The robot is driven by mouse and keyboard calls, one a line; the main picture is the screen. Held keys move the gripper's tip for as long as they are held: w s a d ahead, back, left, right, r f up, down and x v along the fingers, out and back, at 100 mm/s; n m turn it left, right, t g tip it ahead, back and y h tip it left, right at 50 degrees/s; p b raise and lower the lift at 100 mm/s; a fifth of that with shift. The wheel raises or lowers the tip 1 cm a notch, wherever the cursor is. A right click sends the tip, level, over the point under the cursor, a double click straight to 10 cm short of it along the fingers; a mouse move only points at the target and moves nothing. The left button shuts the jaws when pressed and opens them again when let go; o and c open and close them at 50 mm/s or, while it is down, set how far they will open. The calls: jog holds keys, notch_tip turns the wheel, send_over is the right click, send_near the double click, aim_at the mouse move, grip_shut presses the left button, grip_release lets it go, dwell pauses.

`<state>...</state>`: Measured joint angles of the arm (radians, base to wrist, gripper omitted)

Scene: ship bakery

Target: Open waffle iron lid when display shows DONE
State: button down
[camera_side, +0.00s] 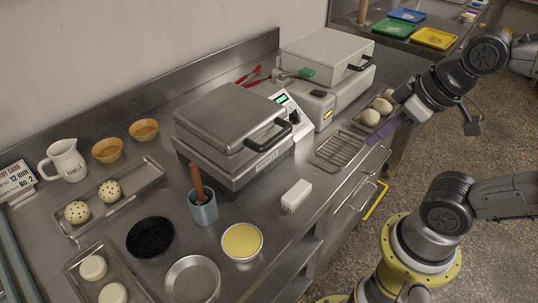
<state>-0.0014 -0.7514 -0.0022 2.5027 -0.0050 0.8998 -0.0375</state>
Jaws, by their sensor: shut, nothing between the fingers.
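The steel waffle iron (230,150) stands on the counter in the middle of the side view. Its lid (235,115) is down, with a black handle (268,137) at the front right. A control panel (293,113) beside it carries a small lit green display (281,99); its text is too small to read. My gripper (405,115) is at the right, above the counter's front edge near a tray of pale dough balls, well apart from the lid handle. It is shut and looks empty; the fingertips are small and hard to make out.
A second lidded appliance (325,60) stands behind, with its own black handle. A wire rack (340,149) lies right of the iron. A blue-grey cup (203,208) with a wooden-handled tool, a white brush (297,195) and a yellow-filled bowl (242,241) stand in front.

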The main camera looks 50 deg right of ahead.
dwell(0.6)
